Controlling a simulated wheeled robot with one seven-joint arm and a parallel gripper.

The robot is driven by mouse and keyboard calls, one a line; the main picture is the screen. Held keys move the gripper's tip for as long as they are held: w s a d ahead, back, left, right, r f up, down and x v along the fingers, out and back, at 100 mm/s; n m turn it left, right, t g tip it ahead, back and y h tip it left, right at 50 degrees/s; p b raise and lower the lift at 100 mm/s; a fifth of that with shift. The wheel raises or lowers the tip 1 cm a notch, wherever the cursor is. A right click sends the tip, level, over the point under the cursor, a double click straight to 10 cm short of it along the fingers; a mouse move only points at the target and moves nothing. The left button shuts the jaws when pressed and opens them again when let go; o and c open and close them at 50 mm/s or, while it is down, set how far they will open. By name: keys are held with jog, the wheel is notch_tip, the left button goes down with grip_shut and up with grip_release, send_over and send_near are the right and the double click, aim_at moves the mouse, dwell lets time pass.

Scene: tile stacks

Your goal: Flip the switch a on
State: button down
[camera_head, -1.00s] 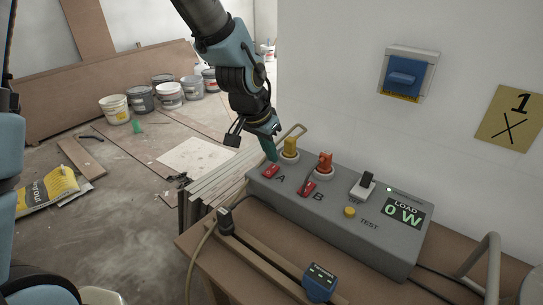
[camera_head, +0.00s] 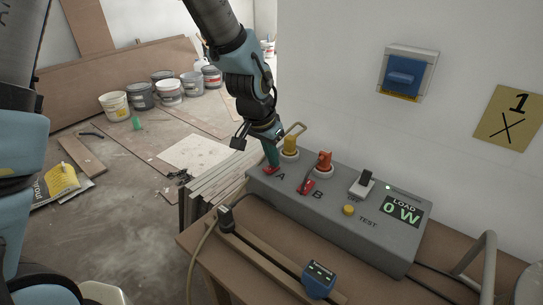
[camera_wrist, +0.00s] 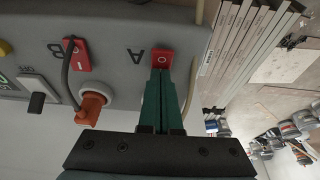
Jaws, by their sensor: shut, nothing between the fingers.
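Switch A is a small red rocker (camera_head: 270,170) at the left end of the grey control box, beside the printed letter A. In the wrist view, switch A (camera_wrist: 163,56) shows a 0 mark on its face. My gripper (camera_head: 271,163) is shut and empty, its green fingers pointing down at switch A. In the wrist view my gripper (camera_wrist: 161,74) has its tips at the edge of the switch, touching it or very close. The tips hide part of the rocker in the head view.
The grey box (camera_head: 330,217) also carries red switch B (camera_head: 305,187), yellow (camera_head: 291,144) and orange (camera_head: 324,160) plugs, a black toggle (camera_head: 366,179) and a yellow test button (camera_head: 349,210). Its display (camera_head: 403,213) reads LOAD 0 W. A cable passes over switch B.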

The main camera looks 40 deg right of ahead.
jog(key=shift+a+f, duration=0.1)
jog(key=shift+a, duration=0.05)
jog(key=shift+s+a, duration=0.25)
jog(key=shift+a, duration=0.5)
